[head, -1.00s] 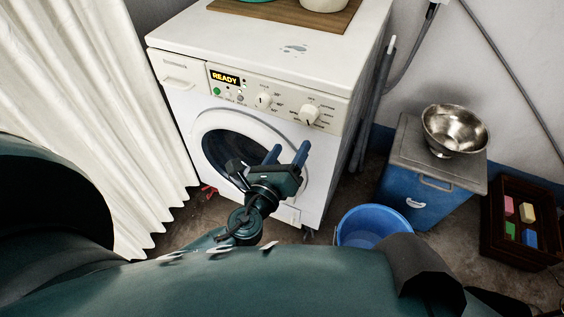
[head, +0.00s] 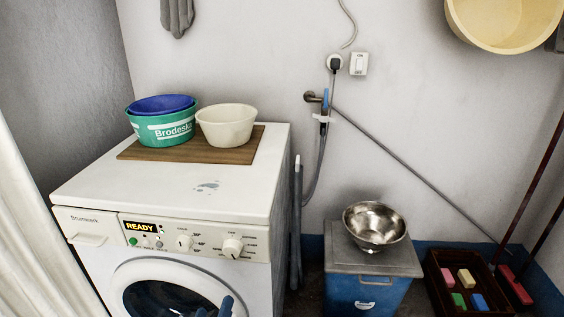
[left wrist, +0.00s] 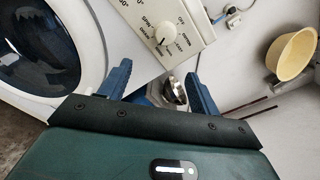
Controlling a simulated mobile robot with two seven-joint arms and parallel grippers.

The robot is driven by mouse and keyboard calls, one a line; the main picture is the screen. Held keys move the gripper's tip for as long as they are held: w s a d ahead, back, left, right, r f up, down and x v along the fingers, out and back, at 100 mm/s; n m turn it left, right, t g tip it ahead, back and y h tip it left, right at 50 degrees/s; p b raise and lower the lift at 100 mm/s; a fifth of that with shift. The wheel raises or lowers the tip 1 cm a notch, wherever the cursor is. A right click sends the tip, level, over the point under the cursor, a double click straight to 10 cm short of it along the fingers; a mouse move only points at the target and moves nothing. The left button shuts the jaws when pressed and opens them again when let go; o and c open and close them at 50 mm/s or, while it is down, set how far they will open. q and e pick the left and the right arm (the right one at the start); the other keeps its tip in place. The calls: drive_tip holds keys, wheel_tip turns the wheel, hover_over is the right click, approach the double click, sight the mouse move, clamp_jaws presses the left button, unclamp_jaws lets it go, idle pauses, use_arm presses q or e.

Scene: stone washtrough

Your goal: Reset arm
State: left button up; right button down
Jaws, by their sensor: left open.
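My left gripper (left wrist: 160,88) shows in the left wrist view with its two blue fingers spread apart and nothing between them. In the head view only its blue fingertips (head: 216,309) show at the bottom edge, in front of the washing machine's round door (head: 128,276). The washing machine (head: 262,205) is white, its door looks closed, and its display (head: 141,226) reads READY. The machine's control panel and a dial (left wrist: 163,38) show close to the gripper in the left wrist view. My right gripper is in neither view.
A wooden board (head: 243,151) on the machine holds a cream bowl (head: 227,128) and green and blue basins (head: 165,129). A steel bowl (head: 374,224) stands on a blue cabinet (head: 365,292). A dark crate (head: 437,287) holds several coloured blocks. A white curtain (head: 35,235) hangs at left.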

use_arm(q)
drive_tip(key=s+d+f+n+g+h, duration=0.1)
drive_tip(key=s+f+n+g+h, duration=0.2)
drive_tip(key=s+n, duration=0.7)
wheel_tip(320, 180, up, 7)
drive_tip(key=s+d+n+g+p, duration=0.1)
drive_tip(key=n+g+p, duration=0.3)
drive_tip(key=n+p, duration=1.1)
drive_tip(key=shift+r+p, duration=0.15)
drive_tip(key=shift+p, duration=0.35)
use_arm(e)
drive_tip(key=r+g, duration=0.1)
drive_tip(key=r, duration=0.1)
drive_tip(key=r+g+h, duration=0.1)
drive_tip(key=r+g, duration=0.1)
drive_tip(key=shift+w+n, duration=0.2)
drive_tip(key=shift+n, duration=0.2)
use_arm(q)
drive_tip(key=shift+d, duration=0.1)
drive_tip(key=shift+c, duration=0.2)
